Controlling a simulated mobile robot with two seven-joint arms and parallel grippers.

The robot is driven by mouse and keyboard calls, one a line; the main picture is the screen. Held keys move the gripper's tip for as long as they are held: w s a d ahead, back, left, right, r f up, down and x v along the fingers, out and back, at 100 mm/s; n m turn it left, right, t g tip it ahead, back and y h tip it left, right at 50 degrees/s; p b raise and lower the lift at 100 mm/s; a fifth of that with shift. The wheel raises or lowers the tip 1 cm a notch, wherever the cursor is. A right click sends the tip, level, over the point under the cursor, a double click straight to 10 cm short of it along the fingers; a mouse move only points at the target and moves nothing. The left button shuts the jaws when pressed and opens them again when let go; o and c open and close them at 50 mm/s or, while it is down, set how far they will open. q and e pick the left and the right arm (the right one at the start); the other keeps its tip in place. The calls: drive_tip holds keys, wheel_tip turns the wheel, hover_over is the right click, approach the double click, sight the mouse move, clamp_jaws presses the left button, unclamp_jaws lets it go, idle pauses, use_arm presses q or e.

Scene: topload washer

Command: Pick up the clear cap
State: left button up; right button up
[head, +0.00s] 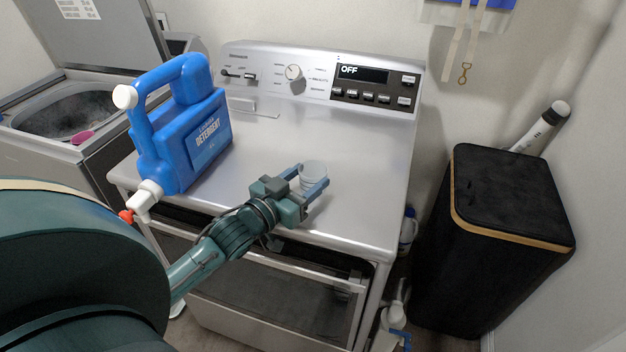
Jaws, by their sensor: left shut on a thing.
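The clear cap (314,172) is a small see-through cup near the front of the dryer's white top. My left gripper (308,184) reaches in from the left, with its two blue fingers on either side of the cap. It is shut on the cap. The fingers hide part of the cap's lower side, and I cannot tell whether it still touches the dryer top. My right gripper is not in view.
A blue detergent jug (205,130) lies at the left of the dryer top (370,190). An open washer (75,110) stands at left. A black hamper (505,215) stands at right. The dryer top right of the cap is clear.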

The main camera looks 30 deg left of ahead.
use_arm(q)
drive_tip(key=shift+c, duration=1.3)
drive_tip(key=s+a+b, duration=0.2)
drive_tip(key=s, duration=1.5)
drive_tip(key=shift+s+a, duration=0.3)
drive_tip(key=shift+s, duration=0.1)
drive_tip(key=shift+r, duration=0.1)
